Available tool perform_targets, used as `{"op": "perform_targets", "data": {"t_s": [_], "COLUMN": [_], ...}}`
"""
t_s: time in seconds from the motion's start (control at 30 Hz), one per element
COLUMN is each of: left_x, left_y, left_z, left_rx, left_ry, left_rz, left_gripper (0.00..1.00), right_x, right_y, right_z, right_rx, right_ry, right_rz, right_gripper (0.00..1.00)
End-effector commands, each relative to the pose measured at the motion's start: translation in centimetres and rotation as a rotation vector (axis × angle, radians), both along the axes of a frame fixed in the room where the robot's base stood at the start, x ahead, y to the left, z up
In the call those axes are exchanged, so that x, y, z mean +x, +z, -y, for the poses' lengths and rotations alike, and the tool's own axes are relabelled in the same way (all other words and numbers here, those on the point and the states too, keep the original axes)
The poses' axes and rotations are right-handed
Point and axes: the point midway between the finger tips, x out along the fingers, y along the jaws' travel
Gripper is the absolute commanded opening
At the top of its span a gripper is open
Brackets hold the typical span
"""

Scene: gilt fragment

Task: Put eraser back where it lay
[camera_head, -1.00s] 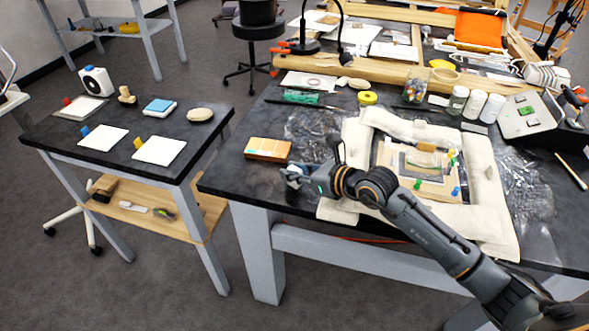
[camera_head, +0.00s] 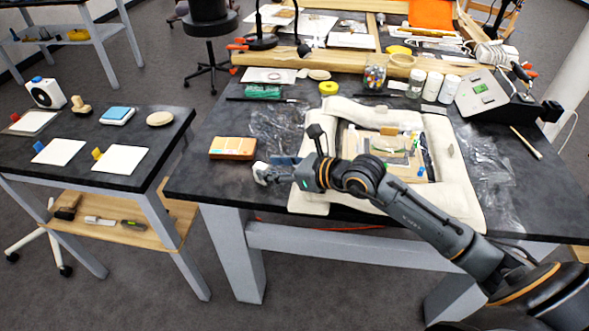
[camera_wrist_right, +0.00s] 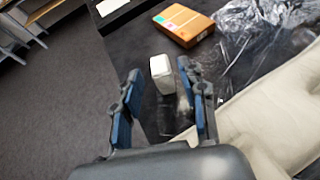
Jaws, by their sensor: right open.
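The white block that looks like the eraser (camera_wrist_right: 162,74) lies on the dark tabletop near its front left edge. In the right wrist view it is between and slightly beyond the fingertips of my right gripper (camera_wrist_right: 158,88), which is open with a finger on each side. I see a gap to the left finger; the right finger is close, and I cannot tell if it touches. In the head view the eraser (camera_head: 261,172) is a small pale shape at the tip of my right gripper (camera_head: 275,172). My left gripper is not in view.
An orange-brown box (camera_head: 232,148) sits just behind the eraser. Clear plastic film (camera_head: 275,128) and a pale cushion frame (camera_head: 308,190) around a small panel lie to the right. The table's front edge is close. A side table (camera_head: 150,132) stands to the left.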

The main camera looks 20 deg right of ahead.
Motion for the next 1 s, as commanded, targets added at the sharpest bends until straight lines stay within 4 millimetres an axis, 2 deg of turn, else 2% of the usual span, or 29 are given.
{"op": "perform_targets", "data": {"t_s": [0.03, 0.2, 0.4, 1.0], "left_x": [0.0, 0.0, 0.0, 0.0], "left_y": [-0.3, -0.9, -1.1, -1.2], "left_z": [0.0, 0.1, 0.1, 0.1], "left_rx": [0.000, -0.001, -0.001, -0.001], "left_ry": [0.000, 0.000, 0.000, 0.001], "left_rz": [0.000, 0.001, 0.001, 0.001], "left_gripper": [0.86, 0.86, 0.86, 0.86], "right_x": [-1.1, -3.9, -5.6, -6.1], "right_y": [0.1, 1.5, 2.6, 3.0], "right_z": [0.7, 2.5, 3.7, 3.9], "right_rx": [-0.007, -0.006, -0.002, -0.001], "right_ry": [0.001, 0.002, 0.000, 0.001], "right_rz": [-0.001, -0.003, -0.002, -0.001], "right_gripper": [0.42, 0.42, 0.42, 0.42]}}
